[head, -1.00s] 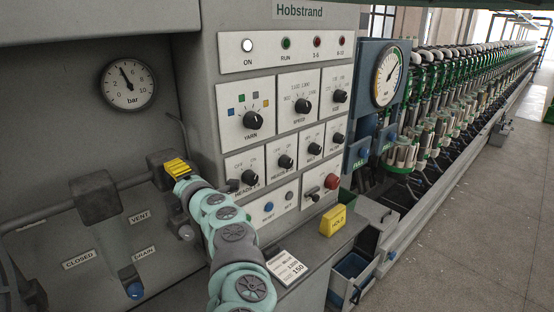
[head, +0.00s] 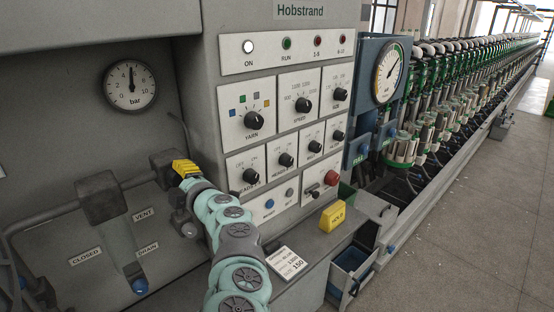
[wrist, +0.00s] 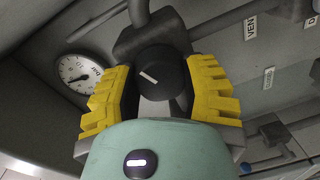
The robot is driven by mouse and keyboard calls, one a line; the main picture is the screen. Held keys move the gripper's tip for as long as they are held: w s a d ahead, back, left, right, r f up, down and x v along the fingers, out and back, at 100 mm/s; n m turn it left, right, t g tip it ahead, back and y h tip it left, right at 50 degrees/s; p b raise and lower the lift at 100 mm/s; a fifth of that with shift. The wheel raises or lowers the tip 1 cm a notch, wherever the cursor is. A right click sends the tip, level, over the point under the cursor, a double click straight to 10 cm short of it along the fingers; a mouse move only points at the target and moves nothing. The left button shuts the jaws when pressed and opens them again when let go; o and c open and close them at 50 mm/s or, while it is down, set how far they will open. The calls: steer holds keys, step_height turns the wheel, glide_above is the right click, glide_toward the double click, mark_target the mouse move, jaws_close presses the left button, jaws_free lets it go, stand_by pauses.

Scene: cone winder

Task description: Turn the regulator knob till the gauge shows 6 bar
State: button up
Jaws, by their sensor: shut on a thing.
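The regulator knob (wrist: 163,82) is round and black with a white line on its face. It sits between the two yellow fingers of my gripper (wrist: 160,92), which is shut on it. In the head view my gripper (head: 184,168) is at the pipe fitting left of the control panel, and the knob is hidden there. The round white bar gauge (head: 131,86) hangs on the grey wall above. Its black needle points almost straight up, at about 5, between 4 and 6. The gauge also shows in the wrist view (wrist: 79,73).
A grey pipe block (head: 98,197) lies left of my gripper. Below are VENT, DRAIN and CLOSED labels and a blue-ended part (head: 139,285). The control panel (head: 290,150) with several knobs stands close on the right. A second, larger gauge (head: 388,72) is further right.

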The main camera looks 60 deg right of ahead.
steer(key=o, duration=1.2)
steer(key=shift+o, duration=0.2)
steer(key=shift+s, duration=0.1)
steer(key=v, duration=1.2)
